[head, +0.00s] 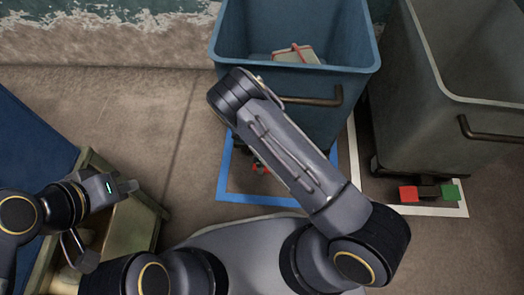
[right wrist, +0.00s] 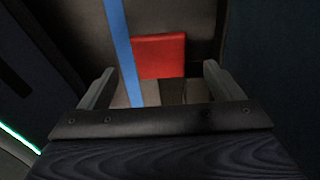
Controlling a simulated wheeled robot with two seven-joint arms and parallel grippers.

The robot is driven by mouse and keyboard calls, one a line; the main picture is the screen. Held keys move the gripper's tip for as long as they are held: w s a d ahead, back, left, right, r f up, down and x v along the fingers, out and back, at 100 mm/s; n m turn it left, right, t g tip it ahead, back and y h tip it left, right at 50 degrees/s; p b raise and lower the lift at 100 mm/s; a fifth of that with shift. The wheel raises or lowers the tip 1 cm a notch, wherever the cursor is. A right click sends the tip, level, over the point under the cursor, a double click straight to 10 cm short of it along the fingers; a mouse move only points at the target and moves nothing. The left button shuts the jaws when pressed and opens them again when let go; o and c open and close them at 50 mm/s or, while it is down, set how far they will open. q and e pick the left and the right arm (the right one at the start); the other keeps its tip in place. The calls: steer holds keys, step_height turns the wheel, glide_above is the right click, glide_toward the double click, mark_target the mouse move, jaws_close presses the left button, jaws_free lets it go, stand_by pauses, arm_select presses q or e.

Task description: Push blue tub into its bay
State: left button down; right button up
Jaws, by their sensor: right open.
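The blue tub (head: 338,84) stands upright at the top middle of the head view, with a dark bar handle (head: 315,101) on its near side. A blue outline on the floor (head: 222,178) shows on the near left of the tub; its far part is hidden. My right arm crosses in front of the tub, and its gripper is hidden in the head view. In the right wrist view the right gripper (right wrist: 159,70) is open, fingers apart, with a red block (right wrist: 158,56) and a blue strip beyond. My left gripper (head: 125,187) is above an olive crate; its jaw gap is unclear.
A grey tub (head: 430,130) stands close on the right, by a white floor outline (head: 420,210). A red block (head: 408,193) and a green block (head: 449,192) show at its base. The olive crate (head: 135,232) is at lower left. Bare floor lies left of the blue tub.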

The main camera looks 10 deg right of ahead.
stand_by(0.3)
step_height(320, 180, down, 8)
steer(key=b, duration=0.3)
stand_by(0.4)
steer(key=shift+r, duration=0.1)
jaws_close()
